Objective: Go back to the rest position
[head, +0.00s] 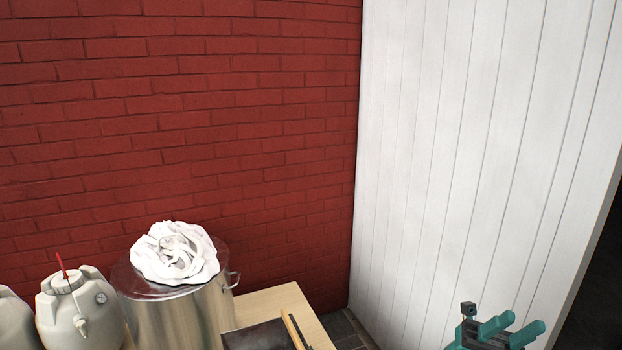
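My gripper (519,326) is at the bottom right of the head view, in front of the white plank wall. Its two teal fingers point up and to the right. They stand apart with a gap between them, and I see nothing held there. The gripper is well to the right of the table and its things, touching none of them. The lower part of my arm is cut off by the frame's bottom edge.
A wooden table (268,303) at the lower left bears a steel pot (180,318) with a crumpled white cloth (174,252) on its lid. A whitish keg (78,312) stands left of it. A red brick wall (180,120) and white plank wall (450,150) close the back and right.

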